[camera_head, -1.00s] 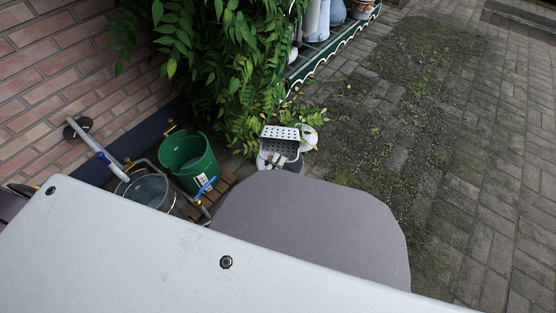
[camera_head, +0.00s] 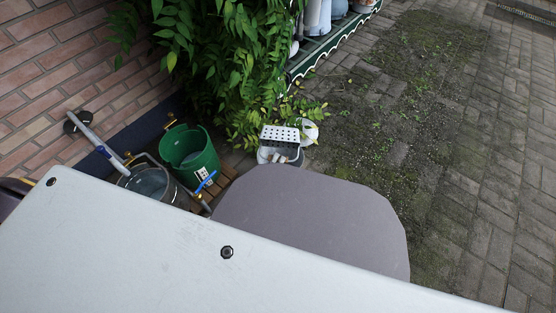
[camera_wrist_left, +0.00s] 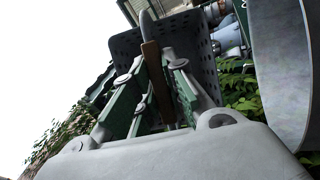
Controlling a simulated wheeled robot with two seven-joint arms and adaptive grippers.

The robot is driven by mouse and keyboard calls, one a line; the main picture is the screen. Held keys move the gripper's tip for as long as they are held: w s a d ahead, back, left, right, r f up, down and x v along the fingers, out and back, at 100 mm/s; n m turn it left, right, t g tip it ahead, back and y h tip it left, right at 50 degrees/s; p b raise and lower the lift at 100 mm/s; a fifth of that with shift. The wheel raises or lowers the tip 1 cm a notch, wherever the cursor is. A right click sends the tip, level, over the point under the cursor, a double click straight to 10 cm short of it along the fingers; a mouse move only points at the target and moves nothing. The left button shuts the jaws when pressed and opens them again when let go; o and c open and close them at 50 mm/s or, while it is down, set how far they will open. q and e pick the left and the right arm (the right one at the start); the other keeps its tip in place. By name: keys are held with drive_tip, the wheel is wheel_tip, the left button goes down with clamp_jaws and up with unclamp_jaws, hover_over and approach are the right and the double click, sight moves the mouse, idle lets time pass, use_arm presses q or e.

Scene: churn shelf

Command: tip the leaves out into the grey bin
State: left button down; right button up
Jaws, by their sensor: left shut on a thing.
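In the left wrist view my left gripper (camera_wrist_left: 155,85) is shut on the brown grip of the handle of a dark grey perforated container (camera_wrist_left: 203,62). The container hangs close beyond the fingers. In the head view a pale grey perforated container (camera_head: 280,133) shows beyond the plant's lower edge; a small light shape at its near side seems to be my left gripper (camera_head: 284,156), mostly hidden. I cannot see leaves inside the container. A grey metal vessel (camera_head: 148,183) stands by the wall; I cannot tell whether it is the grey bin. My right gripper is out of view.
A green bucket (camera_head: 190,158) stands on wooden slats beside the wall pipe and a blue-handled tap. A leafy plant (camera_head: 215,60) overhangs the wall side. A shelf (camera_head: 335,45) with pots stands behind. Open paving (camera_head: 460,130) lies to the right.

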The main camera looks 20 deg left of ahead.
use_arm(q)
drive_tip(key=shift+s+h, duration=0.15)
drive_tip(key=shift+h, duration=0.15)
idle(0.7)
idle(0.7)
drive_tip(key=shift+r+p, duration=2.35)
drive_tip(key=shift+r, duration=0.1)
